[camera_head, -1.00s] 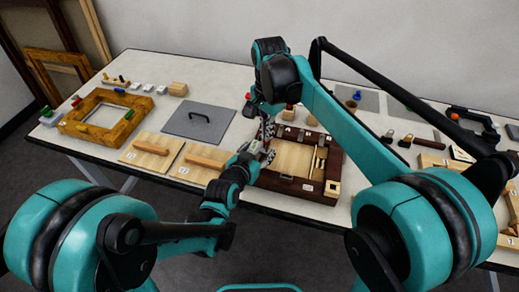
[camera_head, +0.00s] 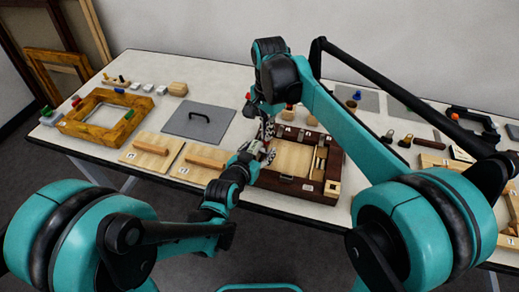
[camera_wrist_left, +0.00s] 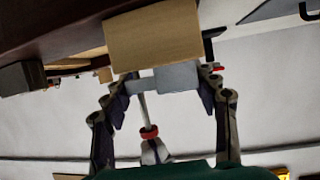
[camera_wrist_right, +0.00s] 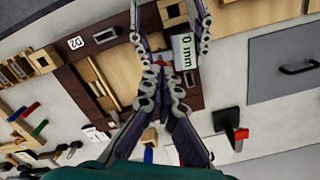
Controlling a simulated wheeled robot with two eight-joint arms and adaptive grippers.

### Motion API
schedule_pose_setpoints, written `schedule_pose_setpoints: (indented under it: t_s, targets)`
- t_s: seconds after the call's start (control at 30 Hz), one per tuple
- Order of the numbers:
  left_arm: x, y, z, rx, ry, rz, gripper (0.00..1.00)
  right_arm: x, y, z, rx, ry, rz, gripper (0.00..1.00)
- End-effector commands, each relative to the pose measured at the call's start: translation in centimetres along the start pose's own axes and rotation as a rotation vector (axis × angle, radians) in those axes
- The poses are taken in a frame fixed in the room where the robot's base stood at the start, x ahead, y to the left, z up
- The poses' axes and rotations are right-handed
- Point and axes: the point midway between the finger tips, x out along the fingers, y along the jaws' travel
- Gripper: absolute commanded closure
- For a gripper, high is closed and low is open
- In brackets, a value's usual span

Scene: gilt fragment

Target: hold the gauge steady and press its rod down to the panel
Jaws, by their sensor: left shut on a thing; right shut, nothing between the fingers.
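The gauge (camera_wrist_right: 184,52) is a grey body with a "0 mm" display in the right wrist view. My left gripper (camera_head: 262,151) is shut on its body, which also shows between the fingers in the left wrist view (camera_wrist_left: 177,76). A thin pale rod (camera_wrist_left: 143,108) with a red collar or cap extends from it. My right gripper (camera_head: 267,134) is shut and empty above the gauge; its tips (camera_wrist_right: 160,85) appear at the rod's red end, though contact is unclear. The wooden panel (camera_head: 291,157) lies inside a dark frame (camera_head: 283,187). The rod's lower end is hidden.
A gilt frame (camera_head: 72,126) lies farther left. Small tools (camera_head: 404,141) lie to the right. My right arm crosses above the table.

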Motion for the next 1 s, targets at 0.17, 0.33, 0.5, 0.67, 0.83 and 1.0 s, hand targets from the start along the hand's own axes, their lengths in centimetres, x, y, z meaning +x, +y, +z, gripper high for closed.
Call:
schedule_pose_setpoints:
  t_s: [0.17, 0.33, 0.5, 0.67, 0.83, 1.0]
  targets:
    - [0.0, 0.0, 0.0, 0.000, -0.001, 0.000, 0.73, 0.2, 0.0, 0.0, 0.000, 0.000, 0.000, 1.00]
    - [0.0, 0.0, 0.0, 0.000, -0.001, 0.000, 0.73, 0.7, 0.0, 0.0, 0.000, 0.000, 0.000, 1.00]
    - [0.0, 0.0, 0.0, 0.000, -0.001, 0.000, 0.73, 1.1, 0.0, 0.0, 0.000, 0.000, 0.000, 1.00]
    - [0.0, 0.0, 0.0, 0.000, -0.001, 0.000, 0.73, 1.5, 0.0, 0.0, 0.000, 0.000, 0.000, 1.00]
    - [0.0, 0.0, 0.0, 0.000, -0.001, 0.000, 0.73, 1.9, 0.0, 0.0, 0.000, 0.000, 0.000, 1.00]
    - [0.0, 0.0, 0.0, -0.001, 0.000, 0.000, 0.73, 2.4, 0.0, 0.0, 0.000, 0.000, 0.000, 1.00]
